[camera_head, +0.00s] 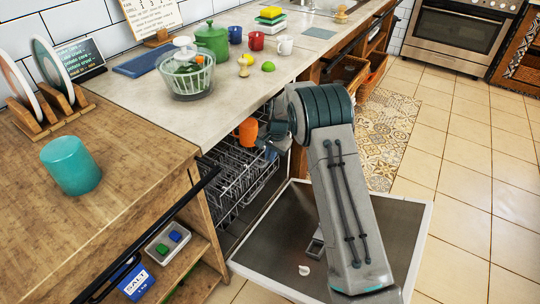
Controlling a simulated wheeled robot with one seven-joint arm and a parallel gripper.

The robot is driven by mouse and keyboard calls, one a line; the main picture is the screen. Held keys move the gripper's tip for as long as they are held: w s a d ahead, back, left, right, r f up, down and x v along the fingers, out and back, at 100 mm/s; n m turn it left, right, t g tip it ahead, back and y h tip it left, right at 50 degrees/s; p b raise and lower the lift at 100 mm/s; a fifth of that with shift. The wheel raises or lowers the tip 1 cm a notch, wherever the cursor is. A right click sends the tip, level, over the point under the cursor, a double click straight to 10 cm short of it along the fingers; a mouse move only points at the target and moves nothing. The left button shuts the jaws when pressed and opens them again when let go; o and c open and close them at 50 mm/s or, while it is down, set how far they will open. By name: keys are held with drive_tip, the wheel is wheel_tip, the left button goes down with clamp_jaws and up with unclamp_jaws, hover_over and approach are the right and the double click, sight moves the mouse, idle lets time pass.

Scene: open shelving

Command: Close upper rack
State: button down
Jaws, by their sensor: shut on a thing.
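The dishwasher stands open under the counter, and its wire upper rack (228,167) is slid partly out. An orange mug (248,131) is at the rack's far end, close to my gripper. My gripper (267,151) is at the rack's front edge, partly hidden by my arm. Its fingers look shut on the rack's edge, though the contact is small and hard to make out. The dishwasher door (290,232) is folded down flat in front, partly covered by my arm. The rack's inner part is hidden under the counter.
The counter (140,95) above holds a salad spinner (187,78), a green pot (212,42), mugs and fruit. A wooden cabinet (110,190) with a teal cup (70,165) stands at left. Tiled floor (460,180) at right is clear. A patterned rug (388,135) lies behind my arm.

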drive_tip(key=c, duration=1.5)
unclamp_jaws()
drive_tip(key=shift+r, duration=0.15)
drive_tip(key=r, duration=0.2)
drive_tip(key=r+p, duration=0.1)
drive_tip(key=r, duration=0.1)
drive_tip(key=d+r, duration=0.1)
drive_tip(key=r, duration=0.2)
drive_tip(key=shift+s+d+r, duration=0.1)
drive_tip(key=shift+s, duration=0.3)
